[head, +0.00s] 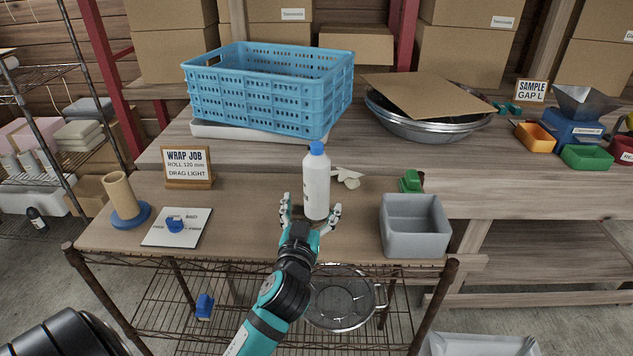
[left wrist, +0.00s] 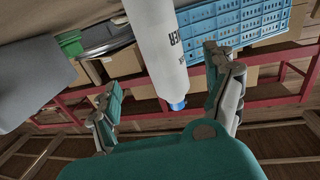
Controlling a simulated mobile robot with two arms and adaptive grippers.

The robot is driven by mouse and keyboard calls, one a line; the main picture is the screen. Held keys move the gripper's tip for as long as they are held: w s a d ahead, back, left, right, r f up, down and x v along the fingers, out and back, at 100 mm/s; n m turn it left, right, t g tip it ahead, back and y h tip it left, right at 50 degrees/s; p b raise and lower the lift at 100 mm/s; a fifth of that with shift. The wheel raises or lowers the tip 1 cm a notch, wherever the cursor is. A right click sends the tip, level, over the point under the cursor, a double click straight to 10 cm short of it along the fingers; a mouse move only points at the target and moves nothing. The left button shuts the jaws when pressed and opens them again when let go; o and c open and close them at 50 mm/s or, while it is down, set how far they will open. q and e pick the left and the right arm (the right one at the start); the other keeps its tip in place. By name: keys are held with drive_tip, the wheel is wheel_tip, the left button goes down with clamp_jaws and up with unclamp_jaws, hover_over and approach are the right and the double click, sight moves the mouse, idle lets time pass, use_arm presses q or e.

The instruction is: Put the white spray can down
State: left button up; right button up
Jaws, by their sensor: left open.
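The white spray can (head: 316,187) with a blue cap stands upright on the wooden top of the wire-shelf cart, near its front middle. My left gripper (head: 311,206) is at its lower part, open, with one finger on each side of it. In the left wrist view the can (left wrist: 157,45) shows upside down between the spread fingers (left wrist: 168,95), with a clear gap on the left side. The can's foot is partly hidden by the gripper. My right gripper is not in view.
A grey bin (head: 415,226) stands to the right, with a small green object (head: 410,181) behind it. A crumpled pale cloth (head: 347,177) lies just behind the can. To the left are a card with a blue knob (head: 176,227) and a sign (head: 188,168).

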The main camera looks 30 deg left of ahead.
sight(316, 191)
use_arm(q)
drive_tip(key=x, duration=0.4)
drive_tip(key=shift+r+p, duration=0.1)
drive_tip(key=shift+p, duration=0.2)
drive_tip(key=shift+w+a+r, duration=0.15)
drive_tip(key=shift+w, duration=0.1)
drive_tip(key=p+x, duration=0.1)
drive_tip(key=x, duration=0.2)
drive_tip(key=shift+w+a+r+p, duration=0.25)
drive_tip(key=shift+a+p, duration=0.1)
drive_tip(key=shift+w+a+f, duration=0.1)
drive_tip(key=shift+w+a, duration=0.05)
drive_tip(key=shift+w, duration=0.25)
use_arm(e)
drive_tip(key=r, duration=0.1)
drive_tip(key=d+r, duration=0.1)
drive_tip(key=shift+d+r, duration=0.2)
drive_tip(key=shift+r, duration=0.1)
use_arm(q)
drive_tip(key=shift+s, duration=0.1)
drive_tip(key=shift+c, duration=0.2)
drive_tip(key=shift+c, duration=1)
drive_tip(key=c, duration=1.5)
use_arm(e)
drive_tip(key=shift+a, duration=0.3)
